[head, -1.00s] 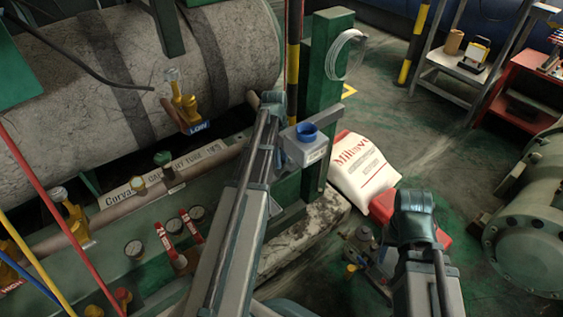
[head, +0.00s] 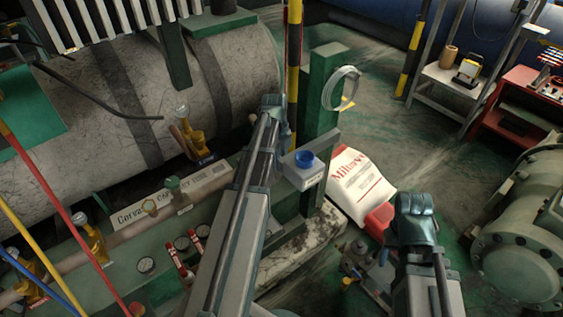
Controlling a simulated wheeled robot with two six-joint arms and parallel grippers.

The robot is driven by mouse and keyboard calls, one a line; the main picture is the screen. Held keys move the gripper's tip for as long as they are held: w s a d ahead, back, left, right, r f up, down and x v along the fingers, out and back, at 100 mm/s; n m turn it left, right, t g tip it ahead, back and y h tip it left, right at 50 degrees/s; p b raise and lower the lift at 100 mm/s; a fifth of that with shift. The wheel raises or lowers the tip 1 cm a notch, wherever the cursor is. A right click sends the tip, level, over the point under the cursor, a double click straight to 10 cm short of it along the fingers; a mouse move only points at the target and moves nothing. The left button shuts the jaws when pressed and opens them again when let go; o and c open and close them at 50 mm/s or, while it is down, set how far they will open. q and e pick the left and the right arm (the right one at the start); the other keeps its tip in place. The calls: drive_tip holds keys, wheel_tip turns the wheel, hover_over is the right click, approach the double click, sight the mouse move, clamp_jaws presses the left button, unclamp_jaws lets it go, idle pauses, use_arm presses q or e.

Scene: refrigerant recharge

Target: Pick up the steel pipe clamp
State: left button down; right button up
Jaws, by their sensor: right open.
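I cannot make out the steel pipe clamp anywhere in the head view. My right arm (head: 415,225) rises from the bottom edge, right of the middle, and its rounded joint hides part of the floor behind it. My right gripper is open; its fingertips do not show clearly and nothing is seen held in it. My left arm (head: 240,215) reaches up through the middle, in front of the green pipe rack. Its gripper does not show.
A white sack (head: 358,187) lies behind. At right stand a grey shelf (head: 450,83), a red cart (head: 518,78) with small items, and a green flanged vessel (head: 520,255).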

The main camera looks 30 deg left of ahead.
use_arm(q)
wheel_tip(320, 180, up, 9)
drive_tip(key=p, duration=0.7)
drive_tip(key=shift+p, duration=0.4)
drive_tip(key=shift+f, duration=0.15)
drive_tip(key=c, duration=1.3)
unclamp_jaws()
clamp_jaws()
wheel_tip(320, 180, up, 12)
drive_tip(key=p, duration=1.2)
drive_tip(key=shift+s, duration=0.1)
